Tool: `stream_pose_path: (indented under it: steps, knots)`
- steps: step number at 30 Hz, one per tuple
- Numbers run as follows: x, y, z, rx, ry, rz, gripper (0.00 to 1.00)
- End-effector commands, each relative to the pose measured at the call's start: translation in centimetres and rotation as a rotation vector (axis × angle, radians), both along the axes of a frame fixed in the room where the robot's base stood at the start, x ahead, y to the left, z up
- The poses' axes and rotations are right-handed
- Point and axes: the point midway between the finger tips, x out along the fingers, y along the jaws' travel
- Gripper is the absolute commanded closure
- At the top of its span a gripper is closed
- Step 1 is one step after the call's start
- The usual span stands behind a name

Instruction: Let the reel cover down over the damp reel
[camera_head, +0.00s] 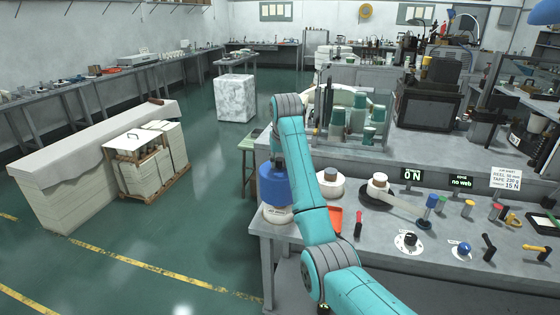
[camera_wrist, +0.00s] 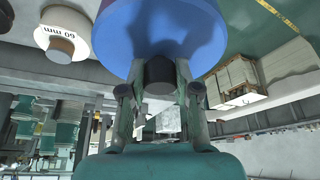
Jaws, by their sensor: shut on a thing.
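The blue reel cover (camera_head: 273,185) is at the left front corner of the near bench. A pale reel (camera_head: 279,215) shows directly beneath it, its upper part hidden by the cover. I cannot tell whether the cover rests on it or hangs just above. In the wrist view the cover (camera_wrist: 160,30) fills the top middle. My gripper (camera_wrist: 160,88) is shut on the cover's dark knob (camera_wrist: 159,74), one finger on each side. In the head view my arm partly hides the cover's right side.
A white reel marked 60 mm (camera_wrist: 62,34) stands beside the cover; it also shows in the head view (camera_head: 329,188). An orange tray (camera_head: 335,218), a round dial (camera_head: 408,241) and several small posts lie to the right. The floor left of the bench is open.

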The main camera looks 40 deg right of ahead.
Motion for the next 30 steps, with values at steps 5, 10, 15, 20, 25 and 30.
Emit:
stream_pose_path:
  steps: [5,10,15,20,25,30]
  knots:
    - [0.0,0.0,-0.3,0.0,0.0,0.0,1.0]
    - [0.0,0.0,-0.5,0.0,-0.001,0.0,1.0]
    - [0.0,0.0,-0.7,0.0,-0.001,0.0,1.0]
    - [0.0,0.0,-1.0,0.0,-0.001,0.0,1.0]
    - [0.0,0.0,-1.2,0.0,-0.001,0.0,1.0]
    - [0.0,0.0,-1.5,0.0,-0.001,0.0,1.0]
